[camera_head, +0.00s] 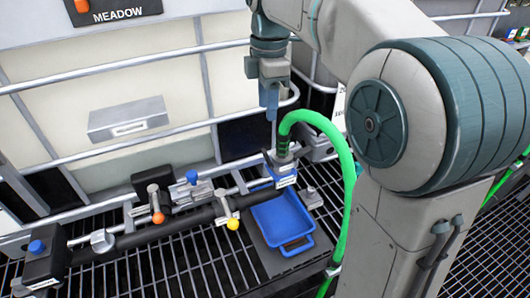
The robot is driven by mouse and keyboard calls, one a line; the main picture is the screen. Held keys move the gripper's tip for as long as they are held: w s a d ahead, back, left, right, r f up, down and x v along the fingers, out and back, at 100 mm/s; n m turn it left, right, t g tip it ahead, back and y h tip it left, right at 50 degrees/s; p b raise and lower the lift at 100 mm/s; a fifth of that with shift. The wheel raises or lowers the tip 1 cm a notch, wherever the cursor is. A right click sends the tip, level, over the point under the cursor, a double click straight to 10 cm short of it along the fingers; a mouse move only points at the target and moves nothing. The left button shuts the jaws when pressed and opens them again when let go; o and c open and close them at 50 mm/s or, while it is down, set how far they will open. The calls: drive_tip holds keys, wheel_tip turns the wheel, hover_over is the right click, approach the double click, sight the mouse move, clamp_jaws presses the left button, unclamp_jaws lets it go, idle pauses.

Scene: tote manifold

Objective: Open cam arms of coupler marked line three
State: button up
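My gripper (270,104) hangs pointing down in front of the white tote, above the manifold. Its fingers look close together, but the view does not show whether they are open or shut. Below it, a grey coupler (283,160) joins the end of a bright green hose (327,125) to the manifold. A small white label (286,182) sits at the coupler, too small to read, so I cannot confirm it says line three. The coupler's cam arms are too small to make out clearly. My gripper appears above the coupler and apart from it.
A black manifold pipe (190,222) runs along the tote's foot, with orange-knobbed (158,217) and yellow-knobbed (233,224) valves. A blue tray (283,222) lies below the coupler on the grating (185,270). Tote cage bars (125,69) run behind my gripper; the hose arches close on the right.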

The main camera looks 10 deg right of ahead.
sight(265, 150)
drive_tip(key=shift+n, duration=0.8)
drive_tip(key=f, duration=1.3)
drive_tip(key=shift+s+a+f, duration=0.15)
drive_tip(key=shift+s+a, duration=0.1)
drive_tip(key=shift+a, duration=0.05)
clamp_jaws()
